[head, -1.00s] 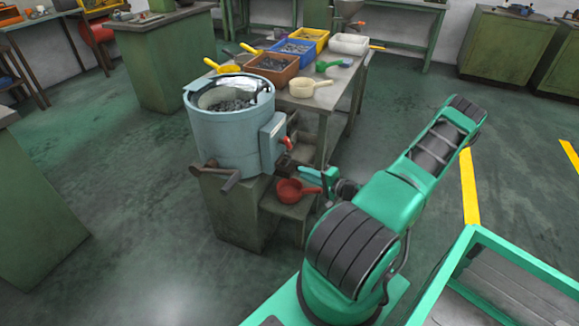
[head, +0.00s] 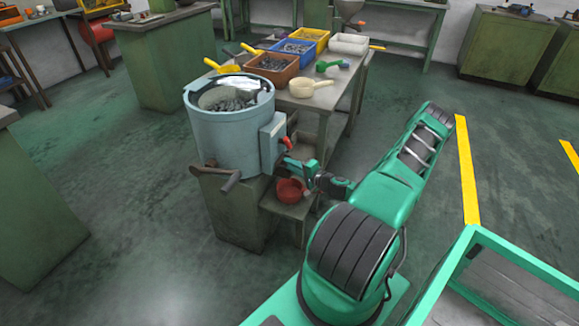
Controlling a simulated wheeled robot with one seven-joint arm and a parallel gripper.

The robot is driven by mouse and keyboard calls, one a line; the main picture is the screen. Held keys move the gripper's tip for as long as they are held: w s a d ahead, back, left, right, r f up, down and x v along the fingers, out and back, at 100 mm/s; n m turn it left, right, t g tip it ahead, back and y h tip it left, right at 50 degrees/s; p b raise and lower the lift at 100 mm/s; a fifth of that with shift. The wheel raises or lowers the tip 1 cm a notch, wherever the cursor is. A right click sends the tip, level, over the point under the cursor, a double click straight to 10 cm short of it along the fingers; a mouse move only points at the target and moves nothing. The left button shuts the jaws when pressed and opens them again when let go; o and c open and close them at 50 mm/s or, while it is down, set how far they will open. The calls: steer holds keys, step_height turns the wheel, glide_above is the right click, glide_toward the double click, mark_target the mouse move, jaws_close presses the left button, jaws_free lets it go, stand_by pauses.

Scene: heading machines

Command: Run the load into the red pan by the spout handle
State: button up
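A grey-blue drum (head: 228,135) stands on a green cabinet and holds a load of small grey metal parts (head: 232,101). A box on its right side carries the red spout handle (head: 287,144). The red pan (head: 290,190) sits on a low shelf below that box, and part of it is hidden behind my gripper. My gripper (head: 286,161) is just below the red handle and above the pan, close against the box. Its fingers are small and partly hidden, so I cannot tell whether they touch the handle or are closed.
A dark crank (head: 229,181) sticks out at the drum's front. Behind is a bench (head: 318,103) with a brown bin (head: 273,70), a blue bin (head: 294,52), a yellow bin (head: 309,37) and a cream scoop (head: 310,87). The floor at left is clear.

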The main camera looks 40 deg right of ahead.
steer(key=shift+w, duration=0.15)
steer(key=shift+c, duration=0.4)
jaws_close()
steer(key=shift+s+d, duration=0.25)
steer(key=shift+s, duration=0.35)
steer(key=shift+s+d, duration=0.25)
steer(key=shift+s, duration=0.35)
steer(key=shift+s+d, duration=0.25)
steer(key=shift+s, duration=0.35)
steer(key=shift+o, duration=0.4)
jaws_free()
steer(key=v, duration=1)
steer(key=shift+s, duration=0.25)
